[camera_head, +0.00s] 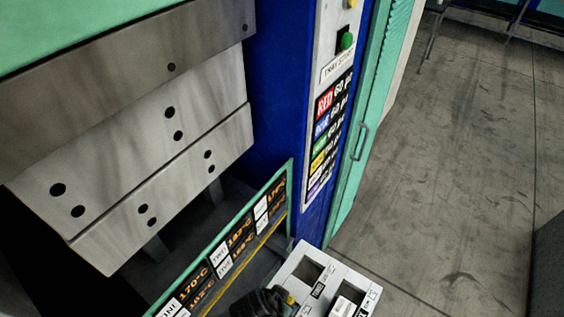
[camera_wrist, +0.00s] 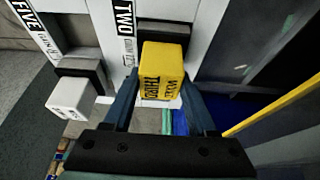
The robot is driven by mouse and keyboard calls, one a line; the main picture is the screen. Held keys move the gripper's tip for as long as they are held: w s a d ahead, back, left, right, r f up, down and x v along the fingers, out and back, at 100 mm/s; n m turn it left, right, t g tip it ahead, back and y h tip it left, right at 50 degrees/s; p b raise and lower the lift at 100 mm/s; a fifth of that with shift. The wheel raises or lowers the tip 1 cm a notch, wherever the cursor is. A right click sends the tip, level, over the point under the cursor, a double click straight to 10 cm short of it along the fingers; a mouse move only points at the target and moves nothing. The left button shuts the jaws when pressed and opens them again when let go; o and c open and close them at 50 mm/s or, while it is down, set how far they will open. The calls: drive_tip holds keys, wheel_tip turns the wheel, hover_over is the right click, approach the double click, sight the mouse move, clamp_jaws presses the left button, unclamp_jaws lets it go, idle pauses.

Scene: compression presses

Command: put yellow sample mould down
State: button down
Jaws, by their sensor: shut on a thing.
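The yellow sample mould (camera_wrist: 164,66) is a small block with black lettering in the wrist view. My gripper (camera_wrist: 161,99) is shut on it, with one dark finger on each side. In the head view a small yellow patch (camera_head: 290,300) of it shows beside my dark gripper (camera_head: 264,302) at the bottom edge. A pale tray (camera_wrist: 104,22) with printed labels such as "TWO" and "FIVE" lies beyond it. A dark recess (camera_wrist: 164,31) in the tray shows just past the mould. Whether the mould touches the tray, I cannot tell.
A white block (camera_wrist: 74,97) stands by another dark recess at the left. The press has steel platens (camera_head: 130,130), a blue frame (camera_head: 275,100) and a green-edged temperature panel (camera_head: 232,250) close to my gripper. The floor (camera_head: 450,170) at the right is clear.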

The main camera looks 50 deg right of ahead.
drive_tip(key=shift+w+f, duration=0.1)
drive_tip(key=shift+f, duration=0.45)
drive_tip(key=shift+f, duration=0.1)
drive_tip(key=shift+c, duration=1)
unclamp_jaws()
drive_tip(key=shift+f, duration=0.1)
drive_tip(key=shift+r, duration=0.2)
drive_tip(key=v, duration=1.2)
drive_tip(key=shift+b, duration=0.3)
